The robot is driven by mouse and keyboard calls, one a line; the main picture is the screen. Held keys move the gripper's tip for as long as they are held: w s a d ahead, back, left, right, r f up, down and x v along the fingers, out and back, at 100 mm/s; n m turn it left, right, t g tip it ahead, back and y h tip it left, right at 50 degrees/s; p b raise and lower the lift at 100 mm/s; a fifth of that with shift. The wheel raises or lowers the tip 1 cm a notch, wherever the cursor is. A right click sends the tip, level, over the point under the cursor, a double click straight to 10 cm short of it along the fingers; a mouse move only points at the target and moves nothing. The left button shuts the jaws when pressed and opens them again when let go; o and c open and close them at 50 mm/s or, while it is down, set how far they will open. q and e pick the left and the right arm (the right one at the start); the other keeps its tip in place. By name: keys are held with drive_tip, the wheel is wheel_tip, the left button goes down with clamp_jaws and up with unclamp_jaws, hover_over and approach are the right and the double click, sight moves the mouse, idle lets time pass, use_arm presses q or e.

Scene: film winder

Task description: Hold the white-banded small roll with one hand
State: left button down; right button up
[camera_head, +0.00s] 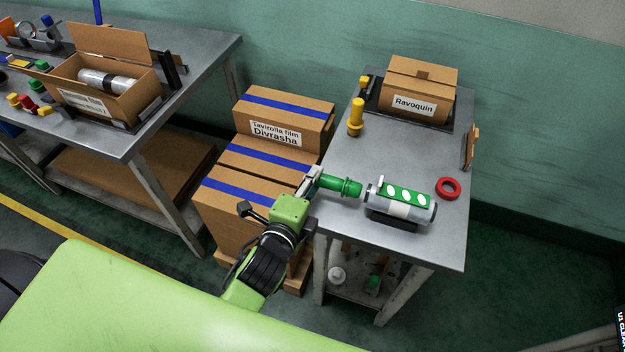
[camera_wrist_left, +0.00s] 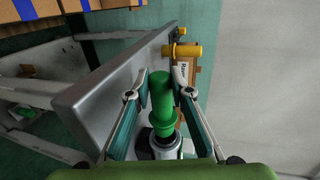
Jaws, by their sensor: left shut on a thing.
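A small grey roll with a white band (camera_head: 398,210) lies on a dark holder on the right-hand table. A green strip with white ovals (camera_head: 403,195) runs along its top. A green knobbed handle (camera_head: 342,186) points at its left end; I cannot tell whether they join. My left gripper (camera_head: 318,180) is at the handle's left end, beside the table's left edge. In the left wrist view, the fingers of my left gripper (camera_wrist_left: 162,82) are closed on the green handle (camera_wrist_left: 161,100). The roll is mostly hidden there. My right gripper is out of view.
A red ring (camera_head: 448,188) lies right of the roll. A yellow knobbed piece (camera_head: 356,117) and a Ravoquin box (camera_head: 418,85) stand farther back on the table. Blue-taped cartons (camera_head: 262,160) are stacked left of it. An open box with another roll (camera_head: 108,92) sits on the left table.

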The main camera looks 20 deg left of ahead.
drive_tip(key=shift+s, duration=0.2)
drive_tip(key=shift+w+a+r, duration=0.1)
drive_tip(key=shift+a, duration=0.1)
use_arm(q)
drive_tip(key=shift+p, duration=0.65)
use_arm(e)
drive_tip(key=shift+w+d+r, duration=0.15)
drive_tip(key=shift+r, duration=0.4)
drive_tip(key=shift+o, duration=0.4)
